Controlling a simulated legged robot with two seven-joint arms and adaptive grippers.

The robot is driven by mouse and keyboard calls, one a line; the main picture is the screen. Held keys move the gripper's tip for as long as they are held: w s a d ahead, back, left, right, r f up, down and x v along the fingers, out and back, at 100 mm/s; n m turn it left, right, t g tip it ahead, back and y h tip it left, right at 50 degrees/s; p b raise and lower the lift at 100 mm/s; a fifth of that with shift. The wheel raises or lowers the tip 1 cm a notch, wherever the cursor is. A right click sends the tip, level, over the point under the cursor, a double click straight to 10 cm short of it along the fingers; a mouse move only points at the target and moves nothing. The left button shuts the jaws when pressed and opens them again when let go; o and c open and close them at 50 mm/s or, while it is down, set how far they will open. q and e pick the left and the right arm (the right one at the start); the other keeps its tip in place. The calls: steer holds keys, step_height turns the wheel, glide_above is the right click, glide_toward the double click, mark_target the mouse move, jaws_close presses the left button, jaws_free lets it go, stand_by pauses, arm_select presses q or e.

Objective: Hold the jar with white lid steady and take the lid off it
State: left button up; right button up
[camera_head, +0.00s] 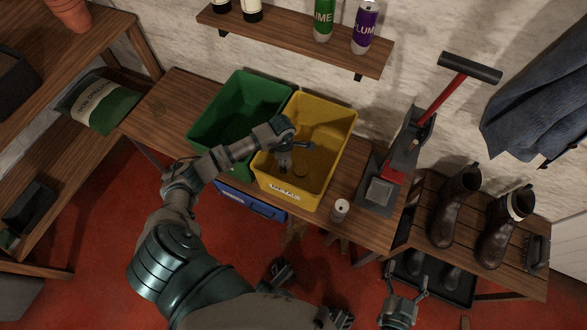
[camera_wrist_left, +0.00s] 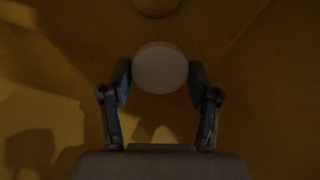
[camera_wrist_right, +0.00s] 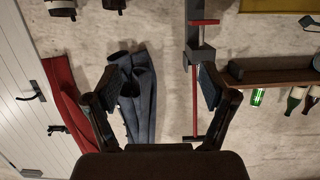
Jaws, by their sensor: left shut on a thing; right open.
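My left gripper (camera_head: 284,166) reaches down inside the yellow bin (camera_head: 335,120). In the left wrist view its fingers are shut on a pale round thing (camera_wrist_left: 160,67), seen end-on. It looks like a white lid, but I cannot tell whether a jar is under it. The gripper hides it in the head view. A small pale can or jar (camera_head: 340,210) stands upright on the workbench, right of the yellow bin. My right gripper (camera_head: 405,282) is open and empty, low in front of the bench, away from both. Its spread fingers show in the right wrist view (camera_wrist_right: 160,85).
Another round thing (camera_head: 300,171) lies in the yellow bin. A green bin (camera_head: 212,105) is left of it, a blue bin (camera_head: 250,203) below. A red-handled press (camera_head: 385,180) stands right of the can. Boots (camera_head: 455,205) rest on a rack. A shelf (camera_head: 300,38) holds cans above.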

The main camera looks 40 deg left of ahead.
arm_select(q)
step_height(320, 180, down, 3)
steer(key=shift+d+r, duration=0.1)
steer(key=shift+r, duration=0.05)
steer(key=f, duration=0.2)
steer(key=f+b, duration=0.1)
steer(key=shift+s+a+f, duration=0.1)
steer(key=shift+a+f, duration=0.25)
steer(key=shift+a, duration=0.05)
steer(key=shift+a+f+b, duration=0.1)
steer(key=shift+f+b, duration=0.15)
steer(key=shift+b, duration=0.05)
steer(key=shift+c, duration=0.6)
steer(key=shift+r, duration=0.2)
steer(key=shift+d+f, duration=0.15)
steer(key=shift+d, duration=0.15)
steer(key=o, duration=1.3)
steer(key=shift+o, duration=0.6)
steer(key=shift+a, duration=0.15)
arm_select(e)
steer(key=r+t, duration=0.1)
steer(key=w+a+r+t, duration=0.1)
steer(key=r, duration=0.1)
steer(key=r+t+y, duration=0.1)
steer(key=shift+w+a+r+t, duration=0.15)
steer(key=shift+a+r+t, duration=0.05)
steer(key=shift+r+t, duration=0.2)
steer(key=shift+a, duration=0.1)
